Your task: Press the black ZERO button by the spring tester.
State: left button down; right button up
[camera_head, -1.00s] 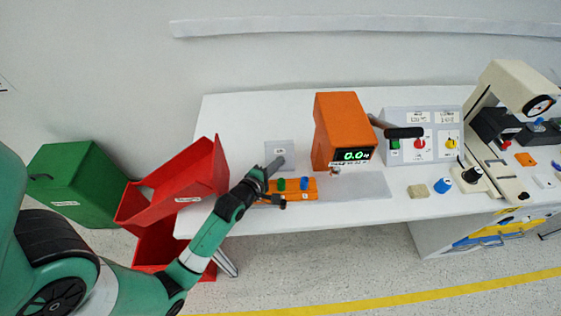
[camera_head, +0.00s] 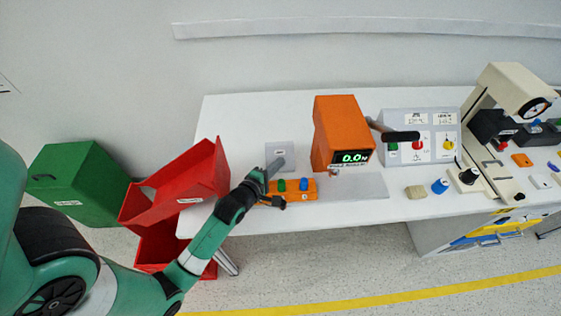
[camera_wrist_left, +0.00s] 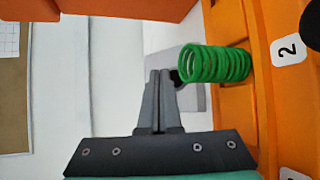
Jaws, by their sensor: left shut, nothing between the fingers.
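The orange spring tester (camera_head: 337,120) stands on the white table with a lit display reading 0.0. A small grey box (camera_head: 281,149) sits left of it, and it also shows in the left wrist view (camera_wrist_left: 192,100). A dark round part (camera_wrist_left: 177,78), likely the black ZERO button, shows on that box, partly hidden behind my fingertips. My left gripper (camera_head: 278,164) is shut and empty, its tips at the box; it also shows in the left wrist view (camera_wrist_left: 158,76). I cannot tell whether the tips touch the button. My right gripper is out of view.
An orange rack (camera_head: 300,195) with green (camera_head: 281,185) and blue springs lies just in front of the box, close beside my gripper. A red bin (camera_head: 185,185) stands at the table's left end. A control panel (camera_head: 432,145) is right of the tester.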

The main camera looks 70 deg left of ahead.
pick_arm(q)
jog(key=shift+s+d+r+p, duration=0.15)
jog(key=shift+d+r+p, duration=0.5)
jog(key=shift+r+p, duration=0.4)
jog(key=shift+s+d+r+p, duration=0.3)
jog(key=shift+d+r+p, duration=0.4)
jog(key=shift+d+r, duration=0.2)
